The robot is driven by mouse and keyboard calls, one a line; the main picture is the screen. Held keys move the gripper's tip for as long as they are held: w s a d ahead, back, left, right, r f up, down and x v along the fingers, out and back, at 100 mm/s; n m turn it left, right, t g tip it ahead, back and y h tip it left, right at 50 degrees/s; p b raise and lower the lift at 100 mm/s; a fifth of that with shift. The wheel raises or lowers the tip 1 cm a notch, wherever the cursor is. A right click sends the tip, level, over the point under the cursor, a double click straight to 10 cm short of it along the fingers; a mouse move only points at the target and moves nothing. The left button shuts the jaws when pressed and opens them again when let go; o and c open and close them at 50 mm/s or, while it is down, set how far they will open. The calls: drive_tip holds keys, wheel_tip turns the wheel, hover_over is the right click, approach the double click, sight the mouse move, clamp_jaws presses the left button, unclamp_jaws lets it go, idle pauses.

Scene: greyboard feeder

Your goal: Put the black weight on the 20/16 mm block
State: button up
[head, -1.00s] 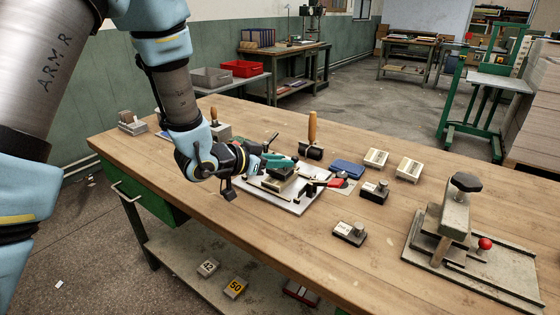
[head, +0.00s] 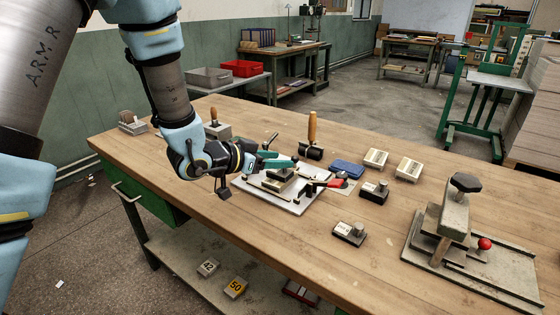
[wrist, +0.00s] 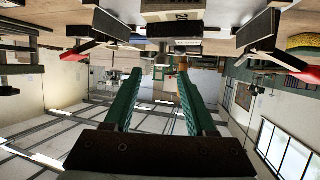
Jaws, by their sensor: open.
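My gripper (head: 284,167) is open, with its two green fingers apart and nothing between them in the wrist view (wrist: 155,100). In the head view it is low over the white plate of the clamping fixture (head: 298,208). A dark stacked block (head: 276,185) lies on that plate, partly hidden by my fingers.
Red-tipped clamps flank the fixture; one red tip (head: 334,183) shows at its right. A wooden-handled tool (head: 312,135), a blue box (head: 347,168) and two cream labelled boxes (head: 376,158) stand behind. A press-like stand (head: 455,220) is at right.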

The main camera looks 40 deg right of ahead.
drive_tip(key=b+v, duration=0.1)
drive_tip(key=v, duration=1)
drive_tip(key=w+a+f+n+t+y, duration=0.1)
drive_tip(key=w+a+n+t+y, duration=0.25)
drive_tip(key=w+a, duration=0.5)
drive_tip(key=w+a+f+n+t+y, duration=0.25)
drive_tip(key=w+a+n+y, duration=0.3)
drive_tip(key=a, duration=0.55)
drive_tip(key=s+a+n+g+y, duration=0.2)
drive_tip(key=s+a+n, duration=0.2)
drive_tip(key=a, duration=0.4)
drive_tip(key=s+a+n+g+y, duration=0.2)
drive_tip(key=s+a+n, duration=0.1)
drive_tip(key=a, duration=0.6)
drive_tip(key=shift+s+n, duration=0.4)
drive_tip(key=shift+s, duration=0.5)
drive_tip(key=shift+a+r+p, duration=0.15)
drive_tip(key=shift+r+p, duration=0.55)
